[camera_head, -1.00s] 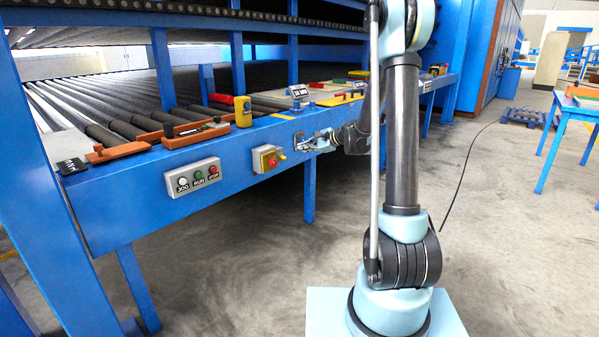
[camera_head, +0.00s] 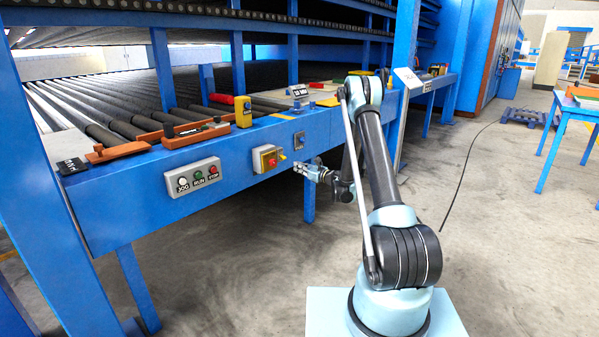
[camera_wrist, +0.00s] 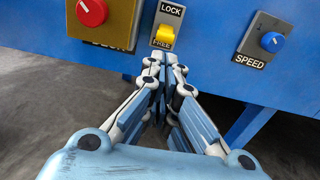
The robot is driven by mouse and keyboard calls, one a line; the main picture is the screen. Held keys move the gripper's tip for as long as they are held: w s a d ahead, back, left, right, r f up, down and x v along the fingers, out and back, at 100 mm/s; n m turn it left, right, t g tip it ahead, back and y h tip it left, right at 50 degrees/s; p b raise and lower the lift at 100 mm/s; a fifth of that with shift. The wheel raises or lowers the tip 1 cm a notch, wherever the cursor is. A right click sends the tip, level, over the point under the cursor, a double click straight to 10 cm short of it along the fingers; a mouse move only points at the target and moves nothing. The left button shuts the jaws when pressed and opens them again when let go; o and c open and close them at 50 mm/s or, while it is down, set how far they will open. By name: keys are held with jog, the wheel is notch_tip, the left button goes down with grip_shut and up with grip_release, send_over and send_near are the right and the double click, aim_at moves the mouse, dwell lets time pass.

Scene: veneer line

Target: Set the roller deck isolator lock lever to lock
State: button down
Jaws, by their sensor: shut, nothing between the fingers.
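The isolator lock lever (camera_wrist: 163,36) is a small yellow lever on a grey plate marked LOCK at the top and FREE at the bottom. In the wrist view its broad yellow end sits low, by FREE. In the head view it is a small yellow spot (camera_head: 282,157) on the blue beam. My gripper (camera_wrist: 164,62) is shut and empty, with its fingertips just below the plate in the wrist view. The head view shows my gripper (camera_head: 298,168) in front of the beam, low and right of the lever. Contact with the lever cannot be made out.
A yellow box with a red knob (camera_wrist: 92,12) is left of the lever. A blue SPEED knob (camera_wrist: 272,42) is to its right. A grey JOG/RUN button box (camera_head: 193,178) is further left on the beam. A blue leg (camera_head: 309,200) stands below. The floor in front is open.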

jog(key=x, duration=0.8)
jog(key=shift+f, duration=0.3)
jog(key=shift+w, duration=0.1)
jog(key=shift+r, duration=0.2)
jog(key=v, duration=0.6)
jog(key=shift+f, duration=0.25)
dwell(0.8)
